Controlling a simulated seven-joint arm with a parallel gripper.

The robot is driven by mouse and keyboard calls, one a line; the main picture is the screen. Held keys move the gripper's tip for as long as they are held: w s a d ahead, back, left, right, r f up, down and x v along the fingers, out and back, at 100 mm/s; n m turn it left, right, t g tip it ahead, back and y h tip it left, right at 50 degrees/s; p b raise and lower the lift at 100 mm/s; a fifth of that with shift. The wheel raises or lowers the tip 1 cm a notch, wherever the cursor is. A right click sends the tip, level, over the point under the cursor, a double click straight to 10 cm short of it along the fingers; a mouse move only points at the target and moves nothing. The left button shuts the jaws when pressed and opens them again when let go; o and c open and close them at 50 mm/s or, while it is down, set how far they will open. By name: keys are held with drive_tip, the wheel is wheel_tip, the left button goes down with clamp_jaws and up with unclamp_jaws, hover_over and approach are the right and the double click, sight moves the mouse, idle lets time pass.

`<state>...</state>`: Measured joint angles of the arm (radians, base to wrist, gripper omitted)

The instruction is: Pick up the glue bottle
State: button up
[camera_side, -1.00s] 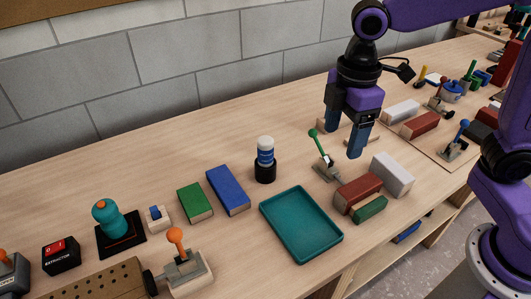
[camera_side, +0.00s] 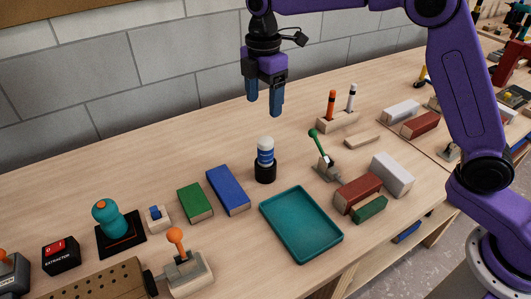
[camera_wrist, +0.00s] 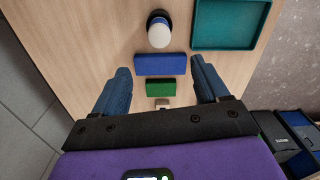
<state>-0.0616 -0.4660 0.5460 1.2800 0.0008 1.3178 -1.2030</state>
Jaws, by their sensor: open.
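The glue bottle (camera_side: 265,152), blue and white with a white cap, stands upright in a round black holder (camera_side: 265,173) on the bench. The holder hides its lower part. In the wrist view the bottle (camera_wrist: 159,32) shows from above, near the top centre. My gripper (camera_side: 264,106) is open and empty, pointing down, well above the bench and above the bottle in the side view. In the wrist view its fingers (camera_wrist: 160,68) are spread, with the bottle beyond the fingertips and apart from them.
A blue block (camera_side: 228,190) and a green block (camera_side: 195,203) lie left of the bottle. A teal tray (camera_side: 301,255) lies to its front right. A green-knobbed lever (camera_side: 323,160) and a pen stand (camera_side: 338,122) are to its right. Bench behind the bottle is clear.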

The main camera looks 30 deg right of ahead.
sight(264, 139)
wheel_tip(264, 139, down, 16)
drive_tip(key=shift+d+r, duration=0.15)
drive_tip(key=shift+r, duration=0.05)
idle(0.4)
drive_tip(key=c, duration=1.1)
drive_tip(key=shift+c, duration=0.2)
drive_tip(key=shift+r, duration=0.1)
drive_tip(key=shift+r, duration=0.85)
drive_tip(key=s+d+r, duration=0.2)
drive_tip(key=s+r, duration=0.3)
drive_tip(key=s, duration=0.1)
drive_tip(key=s+d+r, duration=0.3)
drive_tip(key=s+r, duration=0.3)
drive_tip(key=shift+s+d, duration=0.3)
drive_tip(key=shift+s, duration=0.1)
